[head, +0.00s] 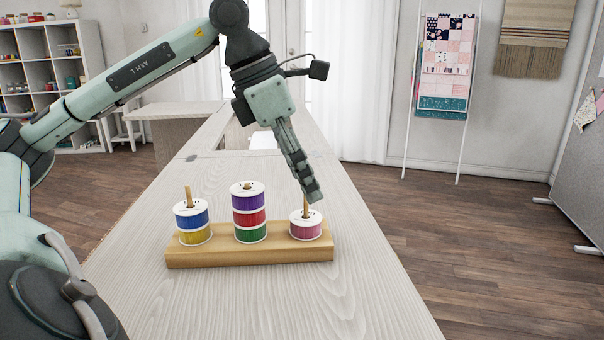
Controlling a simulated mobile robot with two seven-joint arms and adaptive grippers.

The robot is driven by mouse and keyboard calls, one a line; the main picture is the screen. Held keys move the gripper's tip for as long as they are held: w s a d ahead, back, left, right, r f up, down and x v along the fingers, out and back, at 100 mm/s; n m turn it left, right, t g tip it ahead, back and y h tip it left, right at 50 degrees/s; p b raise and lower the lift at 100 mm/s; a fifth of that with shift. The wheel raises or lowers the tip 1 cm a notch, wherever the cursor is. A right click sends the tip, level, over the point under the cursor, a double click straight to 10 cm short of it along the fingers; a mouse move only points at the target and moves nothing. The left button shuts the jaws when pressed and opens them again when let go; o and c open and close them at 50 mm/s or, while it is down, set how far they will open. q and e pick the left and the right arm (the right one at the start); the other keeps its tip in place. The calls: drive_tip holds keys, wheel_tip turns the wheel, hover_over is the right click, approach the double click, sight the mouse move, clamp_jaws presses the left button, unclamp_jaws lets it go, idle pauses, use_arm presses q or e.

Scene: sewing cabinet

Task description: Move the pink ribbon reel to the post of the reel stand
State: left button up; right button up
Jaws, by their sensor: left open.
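The reel stand (250,256) is a wooden base with three posts on the cabinet top. The pink ribbon reel (306,232) sits low on the right post (306,204), the only reel there. The left post (188,194) holds a blue reel (191,218) above a yellow reel (196,237). The middle post holds a purple reel (248,200), a red reel (249,219) and a green reel (250,236). My left gripper (312,194) is open, with its fingertips just above the pink reel and beside the top of the right post; nothing shows in it. My right gripper is out of view.
The pale wooden cabinet top (370,300) is clear in front of and to the right of the stand. A ladder rack with quilts (445,65) and a grey board (580,150) stand farther right. Shelves (50,65) stand at the far left.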

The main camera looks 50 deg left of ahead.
use_arm(q)
drive_tip(key=v, duration=1.2)
idle(0.4)
